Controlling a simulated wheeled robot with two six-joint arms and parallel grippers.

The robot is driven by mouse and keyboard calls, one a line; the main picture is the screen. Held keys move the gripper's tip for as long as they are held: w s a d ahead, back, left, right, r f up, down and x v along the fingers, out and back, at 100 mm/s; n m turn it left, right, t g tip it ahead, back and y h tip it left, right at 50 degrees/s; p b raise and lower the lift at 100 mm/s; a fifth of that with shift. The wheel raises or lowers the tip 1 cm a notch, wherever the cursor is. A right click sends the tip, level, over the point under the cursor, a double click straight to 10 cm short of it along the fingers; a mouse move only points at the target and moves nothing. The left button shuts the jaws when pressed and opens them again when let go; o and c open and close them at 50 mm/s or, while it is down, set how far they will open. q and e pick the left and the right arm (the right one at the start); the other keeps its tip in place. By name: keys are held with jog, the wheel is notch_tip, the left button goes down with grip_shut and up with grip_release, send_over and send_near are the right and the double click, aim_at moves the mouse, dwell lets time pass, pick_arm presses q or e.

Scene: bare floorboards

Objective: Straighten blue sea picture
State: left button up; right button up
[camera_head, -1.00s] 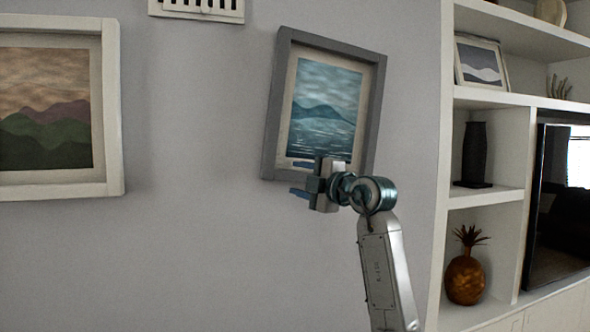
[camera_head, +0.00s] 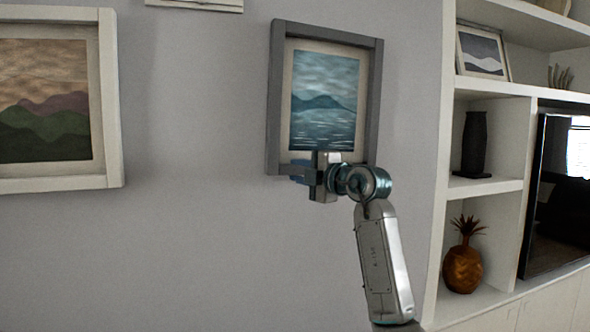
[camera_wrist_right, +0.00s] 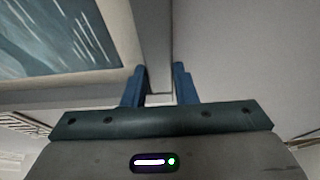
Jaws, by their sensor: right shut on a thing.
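The blue sea picture (camera_head: 323,115) hangs on the wall in a grey frame, near the middle of the head view. It shows a blue hill over water and hangs nearly level, with little tilt. My right gripper (camera_head: 290,174) is at the frame's lower left corner, shut on the frame edge. In the right wrist view the blue fingers (camera_wrist_right: 160,82) stand on either side of the grey frame edge (camera_wrist_right: 152,40), with part of the sea print (camera_wrist_right: 60,35) at upper left. My left gripper is not in view.
A hill picture in a white frame (camera_head: 112,120) hangs at the left. A wall vent (camera_head: 200,4) is at the top. White shelves (camera_head: 490,190) at the right hold a dark vase (camera_head: 474,145), a pineapple ornament (camera_head: 462,268) and a television (camera_head: 550,200). The wall between the pictures is bare.

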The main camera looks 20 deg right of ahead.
jog(key=shift+d+f+n, duration=0.25)
jog(key=shift+d+n, duration=0.05)
jog(key=shift+d, duration=0.15)
jog(key=o, duration=1)
jog(key=shift+s+d+f+b, duration=0.1)
jog(key=shift+s+d+b, duration=0.1)
jog(key=shift+s+b, duration=0.25)
jog(key=b+v, duration=0.4)
jog(key=v, duration=0.5)
jog(key=shift+s+d+r, duration=0.15)
jog(key=shift+s+r, duration=0.05)
jog(key=shift+s, duration=0.2)
